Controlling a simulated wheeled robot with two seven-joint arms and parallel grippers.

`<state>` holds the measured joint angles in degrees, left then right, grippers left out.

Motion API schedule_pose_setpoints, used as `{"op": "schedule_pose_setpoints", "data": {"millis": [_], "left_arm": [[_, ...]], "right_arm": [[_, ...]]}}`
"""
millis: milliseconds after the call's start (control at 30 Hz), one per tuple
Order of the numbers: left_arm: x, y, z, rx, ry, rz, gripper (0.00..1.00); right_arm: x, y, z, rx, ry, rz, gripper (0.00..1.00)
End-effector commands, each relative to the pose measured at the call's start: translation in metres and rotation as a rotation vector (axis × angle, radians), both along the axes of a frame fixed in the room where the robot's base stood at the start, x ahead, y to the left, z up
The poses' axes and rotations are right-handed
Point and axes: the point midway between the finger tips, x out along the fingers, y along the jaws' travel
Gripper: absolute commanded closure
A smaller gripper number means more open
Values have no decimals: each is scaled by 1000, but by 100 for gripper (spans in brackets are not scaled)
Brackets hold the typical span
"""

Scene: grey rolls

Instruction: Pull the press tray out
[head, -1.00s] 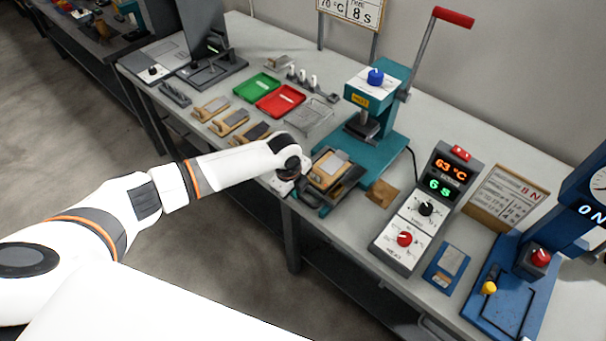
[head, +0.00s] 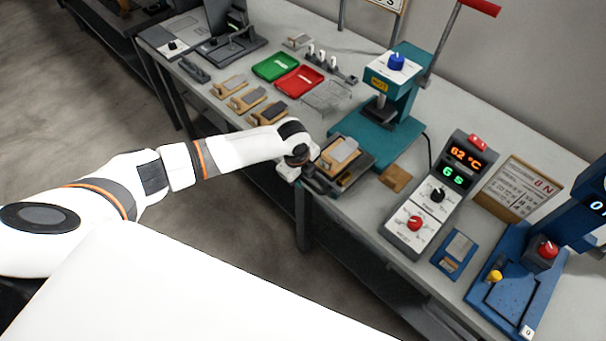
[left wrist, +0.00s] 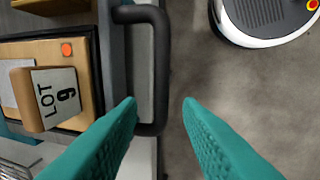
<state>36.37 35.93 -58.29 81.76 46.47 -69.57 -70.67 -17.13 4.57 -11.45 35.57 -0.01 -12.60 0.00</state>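The press tray (head: 362,176) is drawn out in front of the teal press (head: 378,132), partly over the bench's front edge. A wooden block (head: 340,154) with a grey pad sits on it. In the left wrist view this block carries a "LOT 9" label (left wrist: 56,97). The tray's dark bar handle (left wrist: 161,60) runs along its front. My left gripper (left wrist: 160,100) is at the handle. In the head view the fingertips are mostly hidden. My right gripper is out of view.
A control box (head: 437,195) reading 62 °C stands right of the press. A small wooden piece (head: 395,178) lies between them. Green (head: 275,66) and red (head: 299,80) trays and several wooden blocks are on the left. Open floor lies in front of the bench.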

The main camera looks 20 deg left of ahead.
Motion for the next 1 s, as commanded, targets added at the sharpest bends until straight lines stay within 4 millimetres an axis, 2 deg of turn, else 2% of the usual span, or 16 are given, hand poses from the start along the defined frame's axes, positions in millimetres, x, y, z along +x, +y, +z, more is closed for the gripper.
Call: {"op": "schedule_pose_setpoints", "data": {"millis": [167, 267, 700, 833, 1000], "left_arm": [[-1, 0, 2, 0, 1, -1, 67], [-1, 1, 10, -1, -2, 0, 67], [-16, 6, 95, 1, -4, -2, 67], [-19, 7, 110, -1, -2, 0, 67], [-21, 8, 118, 0, -1, 0, 67]], "right_arm": [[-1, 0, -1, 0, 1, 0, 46], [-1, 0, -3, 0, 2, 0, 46], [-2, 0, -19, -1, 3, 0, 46], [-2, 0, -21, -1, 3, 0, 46], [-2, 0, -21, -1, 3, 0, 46]]}}
